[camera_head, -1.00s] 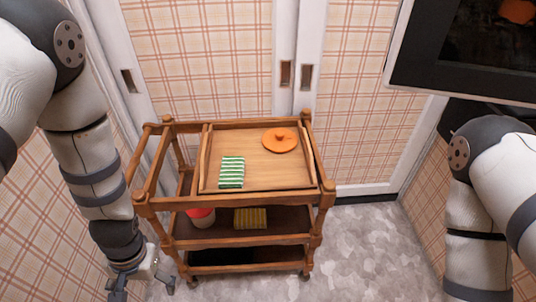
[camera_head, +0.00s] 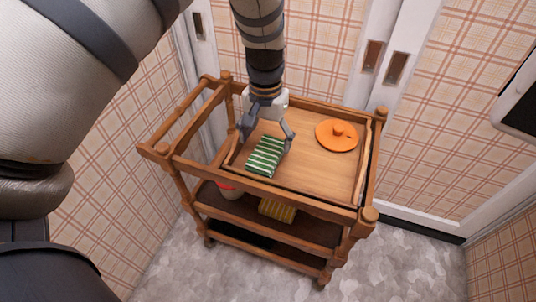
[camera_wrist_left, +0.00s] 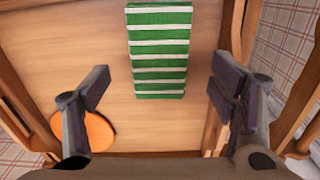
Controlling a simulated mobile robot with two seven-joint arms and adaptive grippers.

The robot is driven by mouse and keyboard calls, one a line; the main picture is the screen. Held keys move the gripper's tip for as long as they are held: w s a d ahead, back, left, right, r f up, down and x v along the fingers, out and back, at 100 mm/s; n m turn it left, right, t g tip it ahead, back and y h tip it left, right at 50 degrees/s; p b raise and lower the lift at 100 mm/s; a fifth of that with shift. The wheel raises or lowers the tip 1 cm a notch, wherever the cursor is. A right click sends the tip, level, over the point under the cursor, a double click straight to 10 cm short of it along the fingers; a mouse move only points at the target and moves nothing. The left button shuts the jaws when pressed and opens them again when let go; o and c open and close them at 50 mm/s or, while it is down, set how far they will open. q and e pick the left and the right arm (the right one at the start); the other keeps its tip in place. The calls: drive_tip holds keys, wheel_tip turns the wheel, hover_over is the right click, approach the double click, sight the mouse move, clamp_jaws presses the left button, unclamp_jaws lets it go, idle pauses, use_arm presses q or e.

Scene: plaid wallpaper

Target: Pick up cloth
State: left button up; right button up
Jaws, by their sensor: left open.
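A folded green and white striped cloth (camera_head: 266,156) lies flat on the wooden tray top (camera_head: 310,178) of a trolley. It also shows in the left wrist view (camera_wrist_left: 160,50), upper middle. My left gripper (camera_head: 266,138) is over the tray, just behind and above the cloth. Its fingers are spread wide and empty, and in the left wrist view (camera_wrist_left: 158,95) the cloth lies between and beyond them. I cannot tell the exact height above the cloth. My right gripper is not in view.
An orange round lid (camera_head: 337,135) with a knob lies on the tray, right of the cloth. The wooden trolley (camera_head: 190,158) has raised rails. Its lower shelf holds a red and white container (camera_head: 230,190) and a yellowish striped item (camera_head: 278,209). White doors (camera_head: 385,70) stand close behind.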

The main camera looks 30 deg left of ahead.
sight(266, 152)
use_arm(q)
wheel_tip(266, 152, down, 4)
drive_tip(key=shift+a+f, duration=0.1)
drive_tip(key=c, duration=1.2)
drive_tip(key=shift+c, duration=0.2)
wheel_tip(266, 152, up, 10)
drive_tip(key=shift+p, duration=0.45)
